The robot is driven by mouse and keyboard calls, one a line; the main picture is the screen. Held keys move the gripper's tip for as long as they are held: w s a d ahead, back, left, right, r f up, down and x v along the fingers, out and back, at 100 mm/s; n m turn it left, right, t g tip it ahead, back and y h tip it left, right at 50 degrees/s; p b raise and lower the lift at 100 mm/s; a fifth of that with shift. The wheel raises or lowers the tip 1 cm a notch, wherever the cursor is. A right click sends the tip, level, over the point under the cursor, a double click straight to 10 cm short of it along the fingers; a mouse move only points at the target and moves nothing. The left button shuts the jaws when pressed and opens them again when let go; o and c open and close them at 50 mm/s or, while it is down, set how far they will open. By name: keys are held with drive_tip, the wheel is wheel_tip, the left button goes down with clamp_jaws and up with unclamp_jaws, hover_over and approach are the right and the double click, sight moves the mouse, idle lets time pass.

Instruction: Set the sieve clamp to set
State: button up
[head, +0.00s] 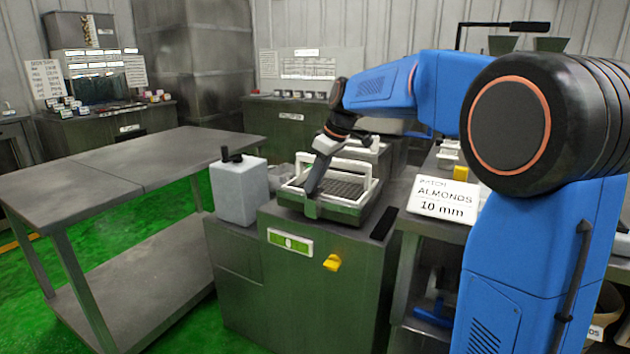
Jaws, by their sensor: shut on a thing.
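The sieve (348,190) is a dark mesh in a pale frame with a raised white handle bar, sitting on top of a green-grey cabinet. My gripper (312,190) reaches down over the sieve's front left side, tilted. It is shut at the front rim on what looks like the sieve clamp (311,209), a small grey-green piece. The fingers hide much of the clamp, and its set position cannot be read.
A white-grey jug (238,190) with a black top stands left of the sieve. A sign reading "ALMONDS 10 mm" (444,201) stands to the right. An empty grey table (110,165) is at the left, with green floor around it.

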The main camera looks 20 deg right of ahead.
drive_tip(key=o, duration=1)
drive_tip(key=shift+o, duration=0.2)
drive_tip(key=v, duration=1.7)
drive_tip(key=shift+r, duration=0.25)
drive_tip(key=s+f+m+h, duration=0.1)
drive_tip(key=s+f+m, duration=0.3)
drive_tip(key=s+f, duration=1)
drive_tip(key=s+d+f+m+t+h, duration=0.1)
drive_tip(key=s+f+m, duration=0.4)
drive_tip(key=s+f, duration=1)
drive_tip(key=s+h, duration=0.1)
drive_tip(key=s, duration=0.6)
drive_tip(key=shift+f+t, duration=0.25)
drive_tip(key=shift+t, duration=0.05)
